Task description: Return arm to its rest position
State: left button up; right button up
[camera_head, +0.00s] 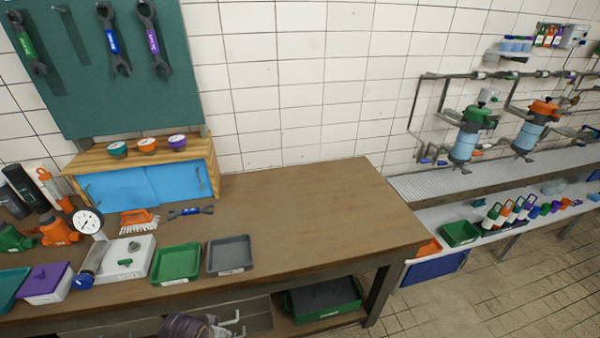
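Neither of my grippers shows in the head view, and I cannot make out either arm. The wooden workbench (310,205) fills the left and middle of the view. Its right half is bare. On its left half are a green tray (176,263), a grey tray (230,255), a white plate with a small green part (140,262), a pressure gauge (88,222), an orange brush (138,218) and a wrench with a blue band (190,212).
A blue-doored wooden cabinet (150,185) stands at the bench's back, under a green tool board (105,60) with several wrenches. Pipes with a green-topped filter (467,140) and an orange-topped filter (532,132) run along the right wall. Tiled floor (480,290) is open at lower right.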

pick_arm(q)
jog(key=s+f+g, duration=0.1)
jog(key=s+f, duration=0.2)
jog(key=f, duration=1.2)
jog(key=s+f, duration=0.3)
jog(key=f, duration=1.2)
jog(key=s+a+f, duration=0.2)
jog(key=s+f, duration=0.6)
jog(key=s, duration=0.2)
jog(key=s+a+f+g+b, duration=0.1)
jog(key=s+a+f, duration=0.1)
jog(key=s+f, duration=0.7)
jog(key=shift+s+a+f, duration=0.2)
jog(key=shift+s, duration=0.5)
